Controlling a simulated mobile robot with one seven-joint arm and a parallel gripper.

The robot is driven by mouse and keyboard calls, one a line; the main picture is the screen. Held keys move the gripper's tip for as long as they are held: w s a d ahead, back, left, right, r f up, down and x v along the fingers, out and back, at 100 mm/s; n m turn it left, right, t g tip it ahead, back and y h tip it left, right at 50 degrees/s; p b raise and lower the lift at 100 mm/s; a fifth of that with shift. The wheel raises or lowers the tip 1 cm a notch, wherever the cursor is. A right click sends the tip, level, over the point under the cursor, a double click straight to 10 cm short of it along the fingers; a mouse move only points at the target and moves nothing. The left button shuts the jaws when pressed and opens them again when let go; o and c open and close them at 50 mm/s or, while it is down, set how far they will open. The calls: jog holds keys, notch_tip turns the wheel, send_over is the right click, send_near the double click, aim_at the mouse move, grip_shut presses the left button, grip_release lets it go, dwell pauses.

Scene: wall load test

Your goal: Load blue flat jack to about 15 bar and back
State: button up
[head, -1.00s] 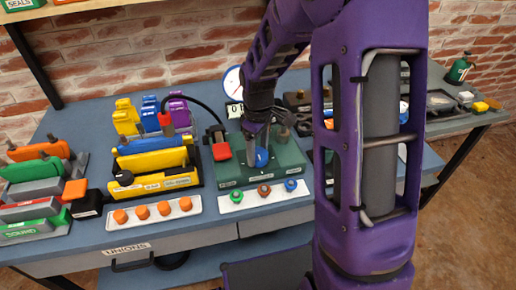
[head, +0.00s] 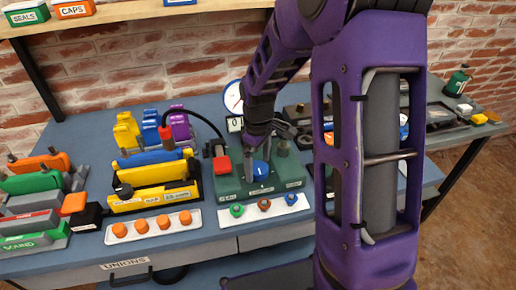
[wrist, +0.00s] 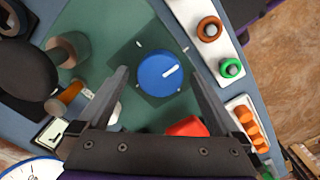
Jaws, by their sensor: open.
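A blue round knob (wrist: 160,73) with a white pointer line sits on a dark square plate on the green pump panel (head: 230,188). The knob also shows in the head view (head: 260,171), partly covered by my gripper. My gripper (wrist: 157,62) is open, with one finger on each side of the knob; I cannot tell whether they touch it. A white round gauge (head: 233,97) stands behind the panel, partly hidden by my arm, its reading too small to tell. A blue flat piece (head: 155,157) lies in the yellow holder, under a red hose coupling (head: 166,132).
A white strip with green, brown and blue caps (head: 264,205) lies in front, and a tray of orange caps (head: 152,224) to the left. Yellow, blue and purple pieces (head: 150,125) stand behind.

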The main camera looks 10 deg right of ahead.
aim_at(258, 167)
notch_tip(258, 167, up, 17)
jog(key=p, duration=0.2)
jog(key=shift+r, duration=0.1)
dwell(1.2)
